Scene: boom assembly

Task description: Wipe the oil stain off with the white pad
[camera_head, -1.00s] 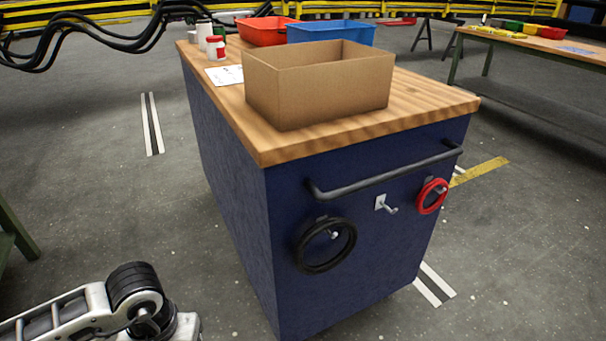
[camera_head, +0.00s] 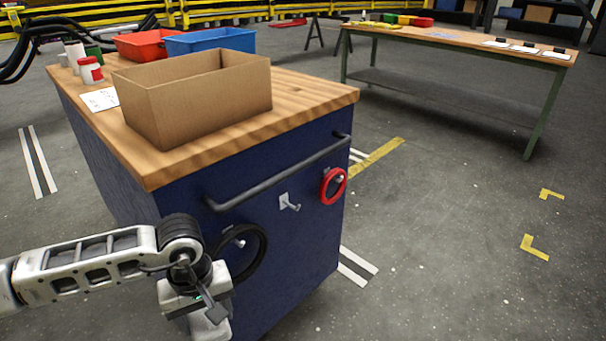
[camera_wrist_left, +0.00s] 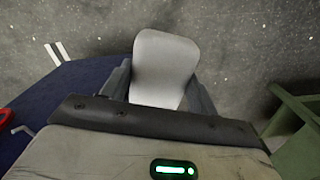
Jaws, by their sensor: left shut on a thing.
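My left gripper (camera_head: 210,308) is at the lower left of the head view, in front of the blue cabinet. In the left wrist view, the white pad (camera_wrist_left: 163,68) sits between the two fingers of my left gripper (camera_wrist_left: 158,92), which is shut on it. I see no oil stain in these frames. My right gripper is not in view.
The blue cabinet (camera_head: 250,285) has a wooden top with a cardboard box (camera_head: 200,105), a red bin (camera_head: 150,44) and a blue bin (camera_head: 210,40). A handle (camera_head: 275,178) and hooks stick out from its front. A green-legged table (camera_head: 460,48) stands at the back right. Floor at right is free.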

